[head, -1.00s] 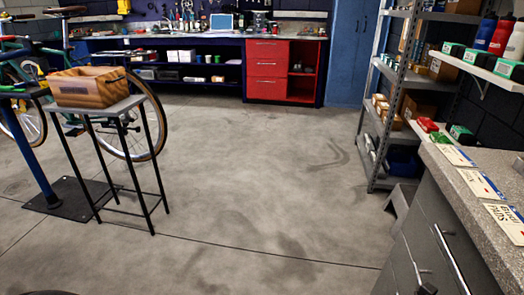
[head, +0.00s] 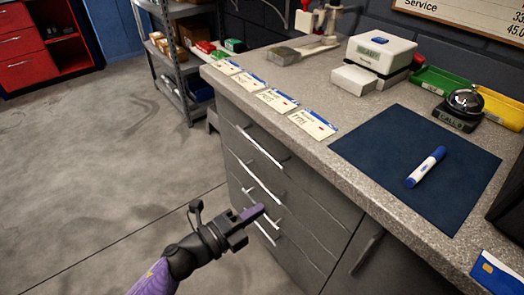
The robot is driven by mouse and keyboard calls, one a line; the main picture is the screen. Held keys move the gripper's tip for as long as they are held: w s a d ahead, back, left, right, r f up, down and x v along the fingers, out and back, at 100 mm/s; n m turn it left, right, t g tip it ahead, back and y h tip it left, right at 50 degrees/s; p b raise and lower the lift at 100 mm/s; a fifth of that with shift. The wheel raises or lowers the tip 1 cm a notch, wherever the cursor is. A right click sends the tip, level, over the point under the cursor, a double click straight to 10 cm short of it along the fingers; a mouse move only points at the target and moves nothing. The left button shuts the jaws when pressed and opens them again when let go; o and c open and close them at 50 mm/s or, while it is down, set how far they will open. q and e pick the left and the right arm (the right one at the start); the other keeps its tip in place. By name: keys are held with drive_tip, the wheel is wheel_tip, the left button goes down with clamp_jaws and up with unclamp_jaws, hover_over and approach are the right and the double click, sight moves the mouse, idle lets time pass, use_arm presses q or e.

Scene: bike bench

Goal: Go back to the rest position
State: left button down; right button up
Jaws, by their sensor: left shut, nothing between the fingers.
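My left gripper (head: 250,216) shows in the lower left of the head view, at the end of a purple and black arm. It is shut and holds nothing. It hangs in front of the grey drawer unit (head: 232,140), below the countertop; whether it touches a drawer handle I cannot tell. My right gripper is not in view.
The stone countertop (head: 300,80) holds labelled cards (head: 313,123), a dark blue mat (head: 375,140) with a marker (head: 425,167), a bell (head: 463,104) and a white device (head: 380,54). A metal shelf (head: 178,75) stands behind. The floor (head: 80,170) at left is clear.

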use_arm(q)
drive_tip(key=s+a+f+n+y+p, duration=0.1)
drive_tip(key=s+a+f+n+y, duration=0.45)
drive_tip(key=a+f+n, duration=0.35)
drive_tip(key=s+a+f+n+y+p, duration=0.2)
drive_tip(key=s+a+f+n+y, duration=0.4)
drive_tip(key=f, duration=0.5)
drive_tip(key=s+a+f+n+g+y, duration=0.1)
drive_tip(key=s+a+f+n+g, duration=0.1)
drive_tip(key=s, duration=0.8)
drive_tip(key=s+a+f+n+g+y, duration=0.2)
drive_tip(key=s+n+g, duration=0.3)
drive_tip(key=s, duration=0.6)
drive_tip(key=s+a+f+n+g+y+p, duration=0.1)
drive_tip(key=s+a+f+n+g, duration=0.1)
drive_tip(key=s, duration=0.8)
wheel_tip(320, 180, down, 2)
drive_tip(key=shift+s+a+f+n+g, duration=0.25)
drive_tip(key=shift+s+a+n+g, duration=0.15)
drive_tip(key=shift+n+g, duration=0.6)
